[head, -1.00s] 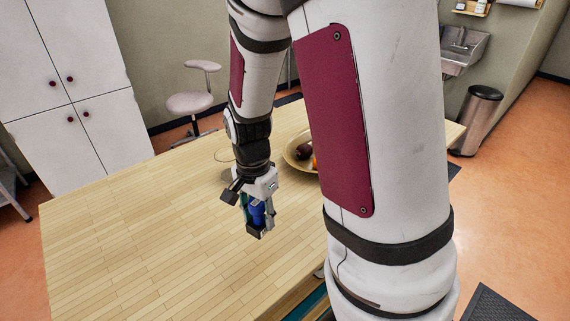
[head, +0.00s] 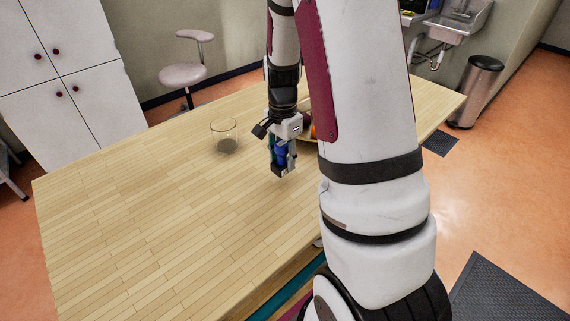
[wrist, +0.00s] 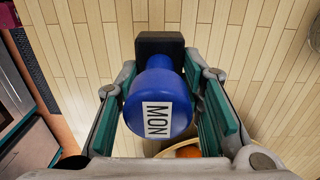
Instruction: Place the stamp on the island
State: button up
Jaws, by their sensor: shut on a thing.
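The stamp (wrist: 158,90) has a round blue handle with a white "MON" label and a black base. My gripper (head: 283,165) is shut on it, with a green-padded finger on each side of the handle in the wrist view. In the head view the blue stamp (head: 281,158) hangs between the fingers with its base down. It is over the wooden island (head: 150,220); whether the base touches the top cannot be told.
A clear glass (head: 224,135) stands on the island left of my gripper. A bowl with fruit (head: 309,136) is just behind and right of it, partly hidden by my arm. The left and front of the island top are clear.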

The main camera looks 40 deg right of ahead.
aim_at(285, 165)
jog(key=shift+w+d+f, duration=0.2)
jog(key=shift+d, duration=0.1)
jog(key=shift+f, duration=1.6)
jog(key=shift+f, duration=0.2)
jog(key=o, duration=1.3)
jog(key=shift+r, duration=0.1)
